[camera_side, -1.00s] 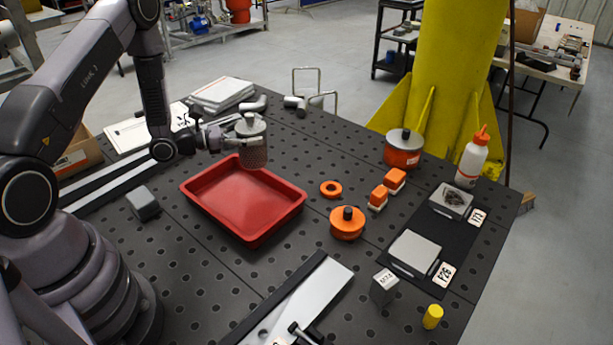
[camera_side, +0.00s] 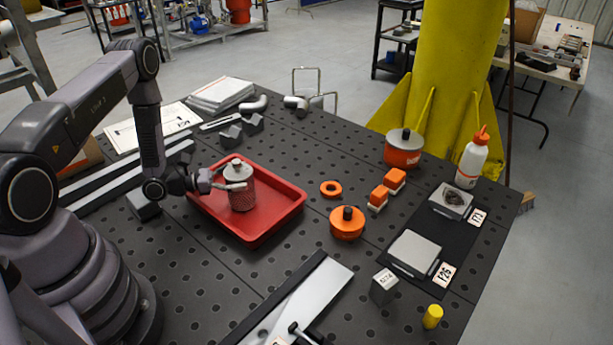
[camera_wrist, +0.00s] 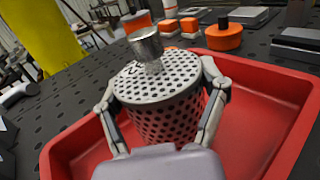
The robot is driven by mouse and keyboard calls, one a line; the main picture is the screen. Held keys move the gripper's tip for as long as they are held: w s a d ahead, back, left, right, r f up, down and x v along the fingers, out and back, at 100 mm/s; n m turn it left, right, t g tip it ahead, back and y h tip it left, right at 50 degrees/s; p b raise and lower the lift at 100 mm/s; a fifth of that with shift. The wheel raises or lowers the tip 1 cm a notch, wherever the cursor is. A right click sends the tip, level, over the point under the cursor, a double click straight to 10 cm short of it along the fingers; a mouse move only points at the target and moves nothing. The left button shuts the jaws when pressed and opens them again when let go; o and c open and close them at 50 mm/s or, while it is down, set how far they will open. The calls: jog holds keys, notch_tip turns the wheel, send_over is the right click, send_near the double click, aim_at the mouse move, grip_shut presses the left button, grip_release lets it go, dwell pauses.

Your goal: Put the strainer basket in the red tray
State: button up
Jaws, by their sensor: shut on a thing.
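The strainer basket (camera_side: 241,194) is a grey perforated cylinder with a lid and a small knob on top. It stands upright inside the red tray (camera_side: 272,222), left of the tray's middle. My gripper (camera_side: 236,184) is shut on the basket from its left side. In the wrist view the fingers (camera_wrist: 165,98) press on both sides of the basket (camera_wrist: 165,115), with the red tray (camera_wrist: 262,92) around it. The basket's bottom is hidden in the wrist view, and I cannot tell whether it touches the tray floor.
Right of the tray are an orange ring (camera_side: 331,188), an orange lidded pot (camera_side: 347,223) and orange blocks (camera_side: 379,197). A grey block (camera_side: 143,204) is left of the tray. A metal bar (camera_side: 297,299) lies in front.

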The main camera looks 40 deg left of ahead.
jog(key=shift+f, duration=0.15)
jog(key=o, duration=1.2)
